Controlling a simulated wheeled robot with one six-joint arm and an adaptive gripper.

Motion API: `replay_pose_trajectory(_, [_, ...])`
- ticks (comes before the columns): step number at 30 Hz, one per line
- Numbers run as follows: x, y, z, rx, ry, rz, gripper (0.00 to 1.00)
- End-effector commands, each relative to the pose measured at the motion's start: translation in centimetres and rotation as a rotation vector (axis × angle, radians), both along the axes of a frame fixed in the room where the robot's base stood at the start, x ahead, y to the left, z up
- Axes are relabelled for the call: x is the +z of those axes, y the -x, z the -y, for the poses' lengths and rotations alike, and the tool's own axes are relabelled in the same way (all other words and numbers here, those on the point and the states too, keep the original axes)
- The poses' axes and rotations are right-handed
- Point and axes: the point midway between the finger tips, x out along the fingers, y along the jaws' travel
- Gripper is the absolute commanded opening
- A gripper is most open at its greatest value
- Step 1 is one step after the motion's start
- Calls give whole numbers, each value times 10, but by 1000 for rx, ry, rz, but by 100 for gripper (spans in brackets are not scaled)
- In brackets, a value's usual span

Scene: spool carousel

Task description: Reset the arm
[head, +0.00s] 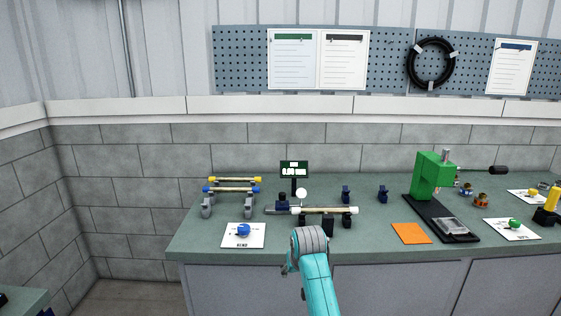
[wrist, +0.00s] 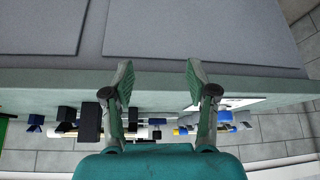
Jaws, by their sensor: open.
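My teal arm (head: 318,285) reaches up from the bottom middle of the head view, its grey joint in front of the bench's front edge. My gripper (wrist: 158,74) shows in the wrist view with its two fingers wide apart and nothing between them. Behind the fingers are the bench's front edge and grey cabinet fronts (wrist: 180,30). The wrist view looks turned over, with the bench items low in the picture. In the head view the gripper is mostly hidden by the arm.
The green bench (head: 375,245) carries a rod fixture (head: 322,210), a rack with yellow- and blue-ended rods (head: 232,189), a small display (head: 294,169), a white card with a blue piece (head: 243,235), an orange sheet (head: 411,233) and a green press (head: 430,178). A grey block wall stands behind.

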Motion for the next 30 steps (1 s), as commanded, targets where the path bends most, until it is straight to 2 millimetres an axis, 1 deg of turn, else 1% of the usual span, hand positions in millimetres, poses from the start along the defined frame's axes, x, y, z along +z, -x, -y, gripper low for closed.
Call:
replay_pose_trajectory(1, [-26, 11, 5, -4, -2, 9, 58])
replay_pose_trajectory(6, [-89, 43, 21, -17, -10, 66, 58])
replay_pose_trajectory(9, [-121, 65, 30, -24, -16, 100, 58])
replay_pose_trajectory(11, [-139, 80, 36, -28, -20, 120, 58])
replay_pose_trajectory(15, [-176, 118, 48, -37, -26, 166, 58])
replay_pose_trajectory(19, [-205, 158, 60, -47, -32, 209, 58])
replay_pose_trajectory(23, [-227, 200, 71, -57, -36, 252, 58])
replay_pose_trajectory(24, [-232, 213, 75, -60, -38, 266, 58])
replay_pose_trajectory(26, [-239, 233, 79, -63, -40, 287, 58])
replay_pose_trajectory(27, [-242, 247, 82, -66, -42, 300, 58])
replay_pose_trajectory(29, [-247, 268, 87, -70, -44, 320, 58])
replay_pose_trajectory(30, [-250, 282, 90, -73, -44, 333, 58])
